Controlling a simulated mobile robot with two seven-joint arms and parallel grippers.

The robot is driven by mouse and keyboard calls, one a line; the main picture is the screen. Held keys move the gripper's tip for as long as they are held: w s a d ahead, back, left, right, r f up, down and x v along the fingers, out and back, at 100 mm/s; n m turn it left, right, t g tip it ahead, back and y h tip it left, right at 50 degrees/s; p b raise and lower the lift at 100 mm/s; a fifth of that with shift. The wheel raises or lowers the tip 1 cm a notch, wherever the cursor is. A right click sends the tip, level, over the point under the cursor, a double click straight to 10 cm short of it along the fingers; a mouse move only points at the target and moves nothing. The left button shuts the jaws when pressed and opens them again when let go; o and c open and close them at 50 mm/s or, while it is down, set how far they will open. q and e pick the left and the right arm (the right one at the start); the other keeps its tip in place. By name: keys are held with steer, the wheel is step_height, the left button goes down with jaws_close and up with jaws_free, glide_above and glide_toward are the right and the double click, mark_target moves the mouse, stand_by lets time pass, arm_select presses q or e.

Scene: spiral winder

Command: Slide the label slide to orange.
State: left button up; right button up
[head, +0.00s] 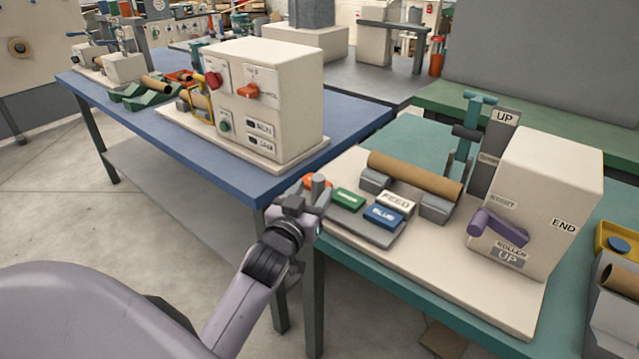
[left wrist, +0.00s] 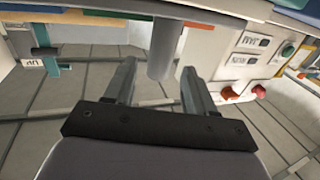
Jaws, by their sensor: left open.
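The label slide sits at the front left of the cream machine base (head: 455,288). It has a grey plate (head: 362,228) with a green tile (head: 348,199), a blue tile (head: 383,215) and an orange patch (head: 313,181) at its left end. A grey upright post (head: 319,187) stands by the orange patch. My left gripper (head: 308,196) is at this post, open. In the left wrist view the post (left wrist: 163,50) shows between the spread fingers, with a gap on each side. My right gripper is not in view.
A cardboard tube (head: 415,175) lies on grey supports behind the tiles. A cream box (head: 550,200) with a purple lever (head: 497,227) stands to the right. A blue table (head: 200,153) with a cream control box (head: 265,100) is at the left.

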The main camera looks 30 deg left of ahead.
mark_target(316, 188)
arm_select(q)
steer(key=shift+x, duration=1.95)
steer(key=shift+d, duration=0.1)
jaws_close()
